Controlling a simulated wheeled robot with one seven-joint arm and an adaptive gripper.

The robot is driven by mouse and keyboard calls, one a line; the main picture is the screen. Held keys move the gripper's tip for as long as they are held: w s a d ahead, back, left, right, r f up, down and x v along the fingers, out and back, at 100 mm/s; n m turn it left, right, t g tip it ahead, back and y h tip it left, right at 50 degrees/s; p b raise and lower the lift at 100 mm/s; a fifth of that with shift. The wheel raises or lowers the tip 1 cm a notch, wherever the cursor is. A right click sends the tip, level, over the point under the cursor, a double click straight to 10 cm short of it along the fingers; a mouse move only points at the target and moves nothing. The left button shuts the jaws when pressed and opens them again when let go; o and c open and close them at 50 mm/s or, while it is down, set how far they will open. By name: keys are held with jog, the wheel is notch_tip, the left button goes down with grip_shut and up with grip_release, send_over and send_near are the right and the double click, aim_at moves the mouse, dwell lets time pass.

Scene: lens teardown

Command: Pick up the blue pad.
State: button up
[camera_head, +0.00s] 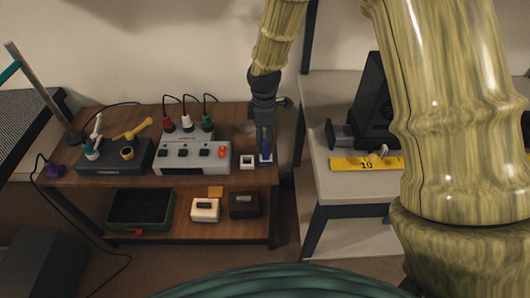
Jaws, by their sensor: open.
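A small blue pad (267,156) shows near the right end of the wooden bench top, with white showing at its base. My gripper (265,150) points down right over it, its fingers hiding part of the pad. The gripper is open. The pad is small here, and I cannot tell whether the fingers are touching it or on both sides of it.
A small white square piece (247,162) lies just left of the pad. A grey box with plugs (193,156) and a dark box (115,158) stand further left.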

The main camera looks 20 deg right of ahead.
jog(key=shift+w+f, duration=0.15)
jog(key=shift+f, duration=0.2)
jog(key=shift+s+d+f, duration=0.1)
jog(key=shift+s, duration=0.25)
jog(key=shift+w+d+f, duration=0.1)
jog(key=shift+w+f, duration=0.05)
jog(key=shift+f, duration=2.15)
jog(key=shift+c, duration=0.4)
jog(key=c, duration=1)
